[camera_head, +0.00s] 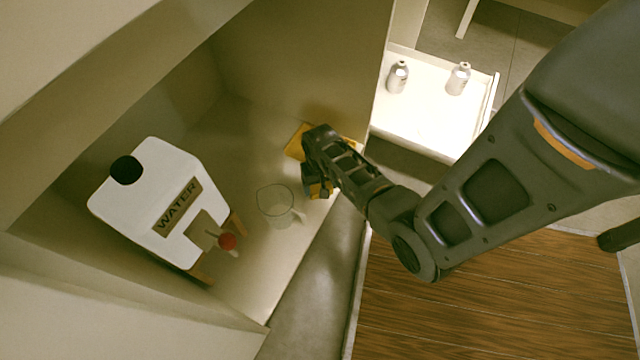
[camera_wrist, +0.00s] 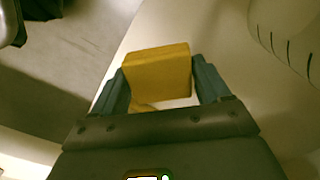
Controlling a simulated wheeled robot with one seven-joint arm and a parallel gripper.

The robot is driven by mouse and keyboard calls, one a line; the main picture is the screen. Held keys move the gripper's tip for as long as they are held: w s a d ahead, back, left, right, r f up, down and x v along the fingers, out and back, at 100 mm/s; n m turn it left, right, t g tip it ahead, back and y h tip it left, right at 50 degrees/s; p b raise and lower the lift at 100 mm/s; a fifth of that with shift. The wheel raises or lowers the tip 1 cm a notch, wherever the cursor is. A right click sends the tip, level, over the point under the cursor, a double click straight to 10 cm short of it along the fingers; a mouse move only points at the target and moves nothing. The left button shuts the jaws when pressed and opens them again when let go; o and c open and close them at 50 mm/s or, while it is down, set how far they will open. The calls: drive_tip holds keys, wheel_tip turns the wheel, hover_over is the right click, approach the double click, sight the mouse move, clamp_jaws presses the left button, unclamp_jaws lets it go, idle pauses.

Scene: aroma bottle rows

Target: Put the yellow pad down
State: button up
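The yellow pad (camera_wrist: 157,72) is a thick block between the two blue-grey fingers of my gripper (camera_wrist: 162,82) in the wrist view. Both fingers meet its sides, so my gripper is shut on it. In the head view my gripper (camera_head: 318,188) points down at the right part of the cabinet's pale floor, with yellow showing between its fingers. The pad's underside is hidden, so I cannot tell whether it touches the floor. A flat yellow piece (camera_head: 296,142) shows behind my gripper, partly covered by it.
A clear glass beaker (camera_head: 275,204) stands just left of my gripper; its marked side also shows in the wrist view (camera_wrist: 290,40). A white WATER container (camera_head: 160,195) with a red tap stands further left. Two bottles (camera_head: 398,77) (camera_head: 458,79) stand on a white tray (camera_head: 420,125).

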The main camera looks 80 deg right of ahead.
sight(320, 186)
drive_tip(key=o, duration=0.4)
wheel_tip(320, 186, up, 12)
drive_tip(key=p, duration=0.6)
drive_tip(key=s+a+r+n+t+h, duration=0.2)
drive_tip(key=a+r+n+t, duration=0.15)
drive_tip(key=a, duration=0.35)
drive_tip(key=s+a+r+n+t+h, duration=0.1)
drive_tip(key=s+a+r+n+t, duration=0.25)
drive_tip(key=a, duration=0.25)
drive_tip(key=s+a+r+n+t+y, duration=0.1)
drive_tip(key=a+r+t, duration=0.3)
drive_tip(key=r, duration=1)
drive_tip(key=s+a+r+n+t+y, duration=0.2)
drive_tip(key=s+a+r+n+t, duration=0.2)
drive_tip(key=a+r, duration=0.4)
wheel_tip(320, 186, up, 7)
drive_tip(key=shift+s+a+r, duration=0.15)
drive_tip(key=shift+a+r, duration=0.05)
drive_tip(key=shift+r, duration=0.1)
